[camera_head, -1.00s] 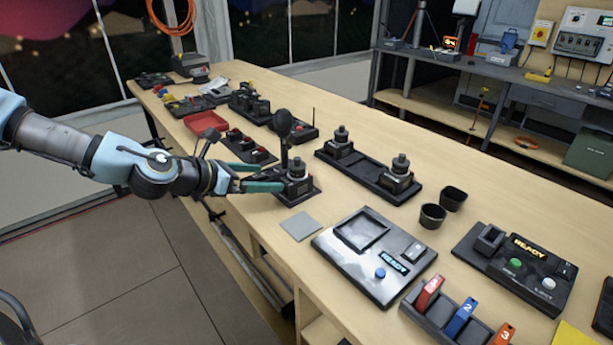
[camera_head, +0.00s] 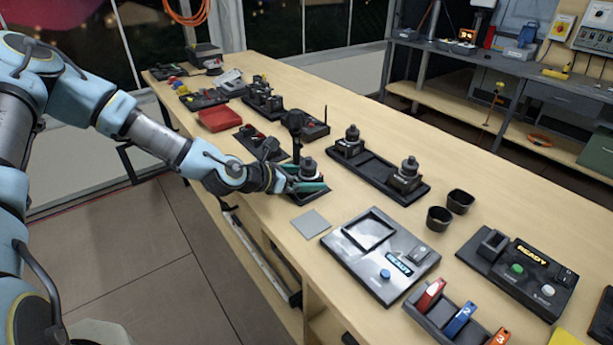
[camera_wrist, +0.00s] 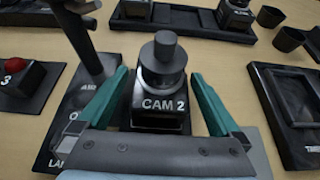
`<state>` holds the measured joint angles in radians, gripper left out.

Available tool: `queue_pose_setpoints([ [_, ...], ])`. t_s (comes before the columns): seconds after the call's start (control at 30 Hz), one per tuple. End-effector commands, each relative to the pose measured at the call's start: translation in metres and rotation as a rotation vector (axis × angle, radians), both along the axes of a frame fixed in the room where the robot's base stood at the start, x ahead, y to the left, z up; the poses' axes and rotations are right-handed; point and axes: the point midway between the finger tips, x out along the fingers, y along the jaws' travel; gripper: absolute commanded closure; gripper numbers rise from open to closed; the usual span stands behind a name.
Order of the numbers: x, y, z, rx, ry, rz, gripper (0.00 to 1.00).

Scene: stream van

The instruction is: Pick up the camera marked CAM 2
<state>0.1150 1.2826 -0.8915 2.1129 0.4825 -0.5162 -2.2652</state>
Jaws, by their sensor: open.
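The camera marked CAM 2 (camera_wrist: 161,95) is a dark block with a round grey top, upright on a black base plate. Its label faces me in the wrist view. In the head view the camera (camera_head: 308,170) stands near the front edge of the bench, partly behind my gripper. My gripper (camera_wrist: 164,90) is open, with one teal finger on each side of the camera. It also shows in the head view (camera_head: 308,186). I see small gaps beside the camera, and cannot tell whether either finger touches it.
A dark upright post (camera_wrist: 85,42) rises just left of the camera. A black tray (camera_head: 375,172) with two similar cameras lies behind. A grey square pad (camera_head: 310,223) lies in front, beside a READY panel (camera_head: 381,262). Two black cups (camera_head: 439,219) stand to the right.

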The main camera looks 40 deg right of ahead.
Motion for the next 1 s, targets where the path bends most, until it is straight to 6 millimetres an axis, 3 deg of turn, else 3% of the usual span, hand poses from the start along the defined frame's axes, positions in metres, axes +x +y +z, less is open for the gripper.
queue_pose_setpoints([
  [0.23, 0.0002, -0.0006, -0.0009, 0.0, 0.0, 0.0, 0.02],
  [1.0, 0.0001, -0.0004, -0.0005, 0.0, 0.0, 0.0, 0.89],
])
